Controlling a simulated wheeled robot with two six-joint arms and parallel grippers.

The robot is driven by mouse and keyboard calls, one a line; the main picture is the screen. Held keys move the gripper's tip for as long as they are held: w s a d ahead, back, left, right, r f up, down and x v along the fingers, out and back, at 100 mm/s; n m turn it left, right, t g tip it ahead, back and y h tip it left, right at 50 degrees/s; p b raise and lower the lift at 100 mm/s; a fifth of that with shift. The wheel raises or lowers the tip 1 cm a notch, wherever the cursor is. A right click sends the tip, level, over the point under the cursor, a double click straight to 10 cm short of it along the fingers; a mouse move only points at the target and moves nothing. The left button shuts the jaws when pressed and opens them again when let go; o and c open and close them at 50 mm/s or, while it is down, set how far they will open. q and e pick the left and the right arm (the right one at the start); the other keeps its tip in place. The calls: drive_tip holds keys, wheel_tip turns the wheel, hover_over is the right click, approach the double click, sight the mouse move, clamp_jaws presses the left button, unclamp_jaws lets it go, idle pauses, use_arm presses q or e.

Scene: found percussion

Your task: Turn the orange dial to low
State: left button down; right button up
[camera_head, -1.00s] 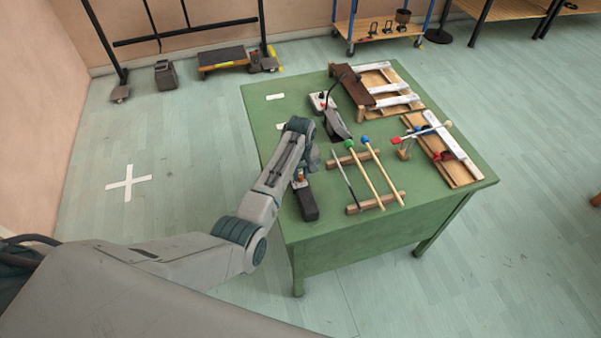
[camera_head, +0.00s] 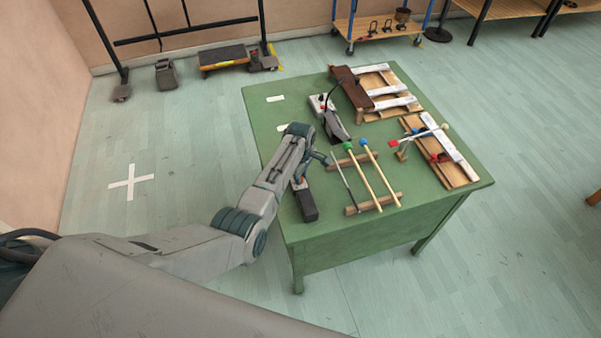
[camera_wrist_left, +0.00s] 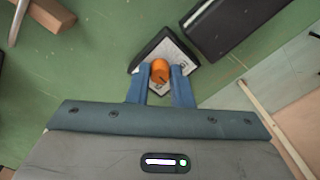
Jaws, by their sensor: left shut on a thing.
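The orange dial (camera_wrist_left: 160,70) shows in the left wrist view on the pale, marked face of a small black box (camera_wrist_left: 184,54). A dark line shows on the dial's near side; I cannot read its setting. My left gripper (camera_wrist_left: 159,76) has its two blue fingers on either side of the dial, shut on it. In the head view my left forearm and wrist (camera_head: 298,135) reach over the near-left part of the green table (camera_head: 262,112). The dial is not clearly visible there, behind my wrist. My right gripper is in neither view.
A black block (camera_head: 307,205) lies close to the box. Mallets (camera_head: 378,178) rest on wooden bars (camera_head: 372,204) just right of my gripper. A device with a red button (camera_head: 322,102) and wooden frames with white bars (camera_head: 395,103) stand farther back.

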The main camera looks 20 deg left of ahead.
use_arm(q)
drive_tip(key=n+p, duration=0.1)
drive_tip(key=n, duration=0.4)
drive_tip(key=shift+r+n, duration=0.1)
drive_tip(key=shift+n, duration=0.2)
drive_tip(key=shift+n+p, duration=0.55)
drive_tip(key=shift+n, duration=1.65)
drive_tip(key=c, duration=1.3)
unclamp_jaws()
wheel_tip(320, 180, up, 11)
drive_tip(key=b, duration=0.2)
drive_tip(key=shift+f, duration=0.25)
